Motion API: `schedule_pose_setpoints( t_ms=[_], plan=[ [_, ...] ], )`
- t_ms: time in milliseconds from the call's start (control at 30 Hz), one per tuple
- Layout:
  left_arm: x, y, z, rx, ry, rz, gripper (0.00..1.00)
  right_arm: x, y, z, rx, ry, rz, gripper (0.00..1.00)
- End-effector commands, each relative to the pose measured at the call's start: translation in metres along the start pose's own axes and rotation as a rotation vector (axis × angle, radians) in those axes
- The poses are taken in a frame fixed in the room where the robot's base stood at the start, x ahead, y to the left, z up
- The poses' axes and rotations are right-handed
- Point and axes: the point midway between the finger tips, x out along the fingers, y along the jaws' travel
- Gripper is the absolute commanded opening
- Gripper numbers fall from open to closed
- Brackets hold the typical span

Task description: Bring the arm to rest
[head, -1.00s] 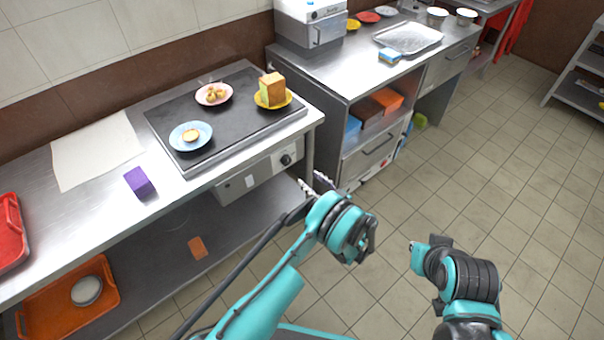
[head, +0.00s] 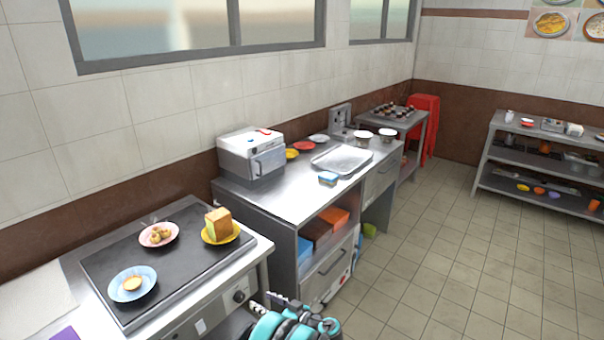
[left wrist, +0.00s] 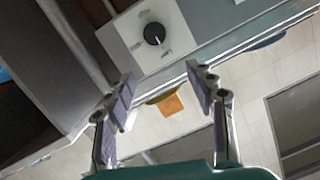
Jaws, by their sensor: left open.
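My left arm shows at the bottom edge of the head view, with its gripper (head: 287,302) beside the front corner of the griddle counter (head: 256,252). In the left wrist view the left gripper (left wrist: 160,82) is open, its two fingers wide apart with nothing between them. Beyond the fingers is the white control panel (left wrist: 135,48) with a black knob (left wrist: 154,33). The gripper appears apart from the panel. My right gripper does not show in the head view now.
A black griddle (head: 185,262) holds a blue plate (head: 147,289), a pink plate (head: 173,238) and a yellow plate (head: 232,239) with a bread block (head: 217,222). A steel counter (head: 280,200) with a tray (head: 342,160) stands behind. The tiled floor (head: 450,270) at right is clear.

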Motion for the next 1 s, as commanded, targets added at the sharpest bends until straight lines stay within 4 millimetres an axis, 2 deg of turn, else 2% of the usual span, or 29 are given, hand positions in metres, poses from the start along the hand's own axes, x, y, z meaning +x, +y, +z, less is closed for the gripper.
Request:
schedule_pose_setpoints(
  t_ms=[33, 200, 367, 500, 733, 1000],
  plan=[
    [0.005, -0.012, -0.019, 0.032, -0.049, 0.016, 0.55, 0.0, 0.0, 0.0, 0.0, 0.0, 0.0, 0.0],
    [0.011, -0.049, -0.062, 0.142, -0.208, 0.103, 0.55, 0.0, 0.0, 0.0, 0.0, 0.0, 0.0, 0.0],
    [0.005, -0.095, -0.089, 0.221, -0.336, 0.206, 0.55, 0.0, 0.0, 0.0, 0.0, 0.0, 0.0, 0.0],
    [-0.009, -0.141, -0.103, 0.271, -0.43, 0.31, 0.55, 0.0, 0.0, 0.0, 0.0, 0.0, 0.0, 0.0],
    [-0.049, -0.216, -0.105, 0.313, -0.539, 0.5, 0.55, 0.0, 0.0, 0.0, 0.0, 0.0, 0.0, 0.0],
    [-0.111, -0.288, -0.082, 0.303, -0.591, 0.73, 0.55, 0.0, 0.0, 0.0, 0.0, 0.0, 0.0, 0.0]
  ],
)
